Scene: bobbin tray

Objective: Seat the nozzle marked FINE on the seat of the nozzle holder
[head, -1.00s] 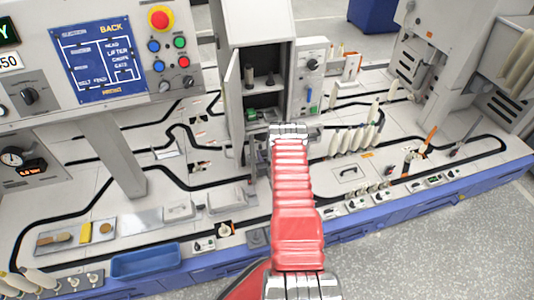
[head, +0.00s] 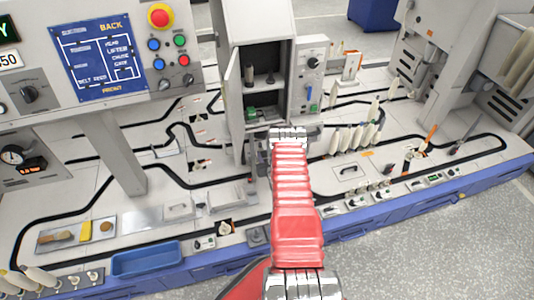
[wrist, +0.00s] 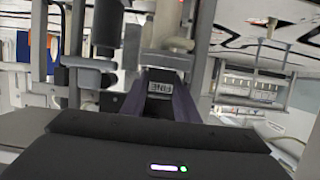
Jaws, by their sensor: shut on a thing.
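My gripper (head: 289,134) is in front of the open grey cabinet in the head view, at the end of my red arm, which hides its fingertips. In the wrist view my gripper (wrist: 161,100) is shut on the nozzle marked FINE (wrist: 160,87); the white label shows between the dark fingers. The rest of the nozzle is mostly hidden. A pale upright cylinder (wrist: 164,32) stands just beyond the fingers; I cannot tell whether it belongs to the nozzle holder. I cannot make out the holder's seat.
The cabinet (head: 260,32) has an open door on its left and dark parts (head: 250,76) on its shelf. Several white bobbins (head: 350,140) stand to the right. A blue tray (head: 146,272) lies at the front left. Grey posts (wrist: 204,45) stand close around my fingers.

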